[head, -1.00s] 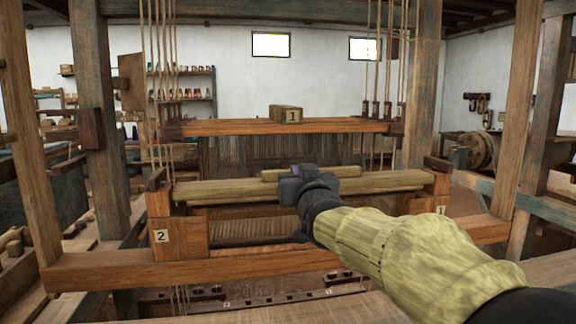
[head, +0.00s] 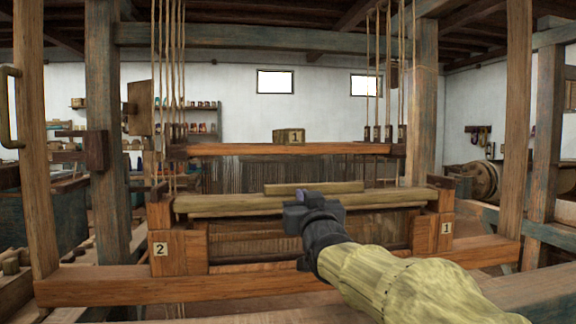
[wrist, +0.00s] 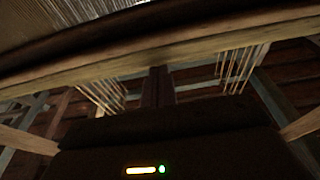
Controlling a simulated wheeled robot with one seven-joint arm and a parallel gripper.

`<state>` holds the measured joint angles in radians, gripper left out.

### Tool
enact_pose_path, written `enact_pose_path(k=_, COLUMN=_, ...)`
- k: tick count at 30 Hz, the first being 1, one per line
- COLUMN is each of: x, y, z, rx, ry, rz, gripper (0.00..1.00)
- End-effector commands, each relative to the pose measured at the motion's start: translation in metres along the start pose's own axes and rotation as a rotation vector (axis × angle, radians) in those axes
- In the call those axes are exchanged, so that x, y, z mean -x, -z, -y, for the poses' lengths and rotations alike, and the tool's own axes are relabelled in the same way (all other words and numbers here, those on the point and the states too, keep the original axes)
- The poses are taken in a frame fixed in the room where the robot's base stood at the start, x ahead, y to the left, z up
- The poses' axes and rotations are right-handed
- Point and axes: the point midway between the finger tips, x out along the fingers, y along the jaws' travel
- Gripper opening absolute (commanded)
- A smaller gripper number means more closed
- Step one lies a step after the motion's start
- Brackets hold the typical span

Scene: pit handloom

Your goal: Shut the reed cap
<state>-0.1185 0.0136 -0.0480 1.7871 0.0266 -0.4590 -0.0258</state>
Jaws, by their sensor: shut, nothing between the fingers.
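The reed cap (head: 235,204) is a long pale wooden beam with a thinner raised strip on top. It spans between the end block marked 2 (head: 178,250) and the end block marked 1 (head: 446,228) in the head view. My gripper (head: 303,200) is at the cap's middle, in front of it, and hides part of it. In the wrist view my gripper (wrist: 158,72) shows two dark fingers together, with nothing between them, against the pale beam (wrist: 215,47). I cannot tell whether they touch it, or how far the cap stands open.
An upper crossbar (head: 230,149) with a small block marked 1 (head: 289,136) hangs behind the cap. Cords hang at both sides. Wooden posts (head: 107,150) and a low front rail (head: 110,288) frame the loom.

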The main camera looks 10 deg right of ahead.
Motion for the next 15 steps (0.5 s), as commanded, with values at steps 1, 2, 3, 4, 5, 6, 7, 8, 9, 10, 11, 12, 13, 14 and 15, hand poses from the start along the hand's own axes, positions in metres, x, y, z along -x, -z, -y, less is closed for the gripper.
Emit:
enact_pose_path(k=1, x=0.000, y=-0.001, z=0.001, rx=0.000, ry=0.001, rz=0.003, gripper=0.00)
enact_pose_path(k=2, x=0.000, y=-0.001, z=0.001, rx=0.000, ry=0.001, rz=0.003, gripper=0.00)
enact_pose_path(k=3, x=0.000, y=-0.001, z=0.001, rx=0.000, ry=0.001, rz=0.003, gripper=0.00)
enact_pose_path(k=4, x=0.000, y=-0.001, z=0.001, rx=0.000, ry=0.002, rz=0.003, gripper=0.00)
enact_pose_path(k=5, x=0.000, y=-0.002, z=0.001, rx=0.000, ry=0.002, rz=0.003, gripper=0.00)
enact_pose_path(k=6, x=0.000, y=-0.002, z=0.001, rx=0.000, ry=0.002, rz=0.003, gripper=0.00)
enact_pose_path(k=7, x=0.000, y=-0.001, z=0.001, rx=0.000, ry=0.002, rz=0.003, gripper=0.00)
enact_pose_path(k=8, x=0.000, y=-0.001, z=0.001, rx=0.000, ry=0.002, rz=0.004, gripper=0.00)
enact_pose_path(k=9, x=-0.001, y=0.000, z=0.001, rx=0.000, ry=0.002, rz=0.003, gripper=0.00)
enact_pose_path(k=10, x=-0.001, y=0.002, z=0.001, rx=0.000, ry=0.002, rz=0.003, gripper=0.00)
enact_pose_path(k=11, x=-0.001, y=0.004, z=0.001, rx=0.000, ry=0.002, rz=0.003, gripper=0.00)
enact_pose_path(k=12, x=-0.002, y=0.007, z=0.001, rx=0.000, ry=0.002, rz=0.002, gripper=0.00)
enact_pose_path(k=13, x=-0.003, y=0.010, z=0.001, rx=0.000, ry=0.002, rz=0.002, gripper=0.00)
enact_pose_path(k=14, x=-0.004, y=0.013, z=0.001, rx=0.000, ry=0.002, rz=0.001, gripper=0.00)
enact_pose_path(k=15, x=-0.005, y=0.019, z=0.001, rx=0.000, ry=0.002, rz=0.000, gripper=0.00)
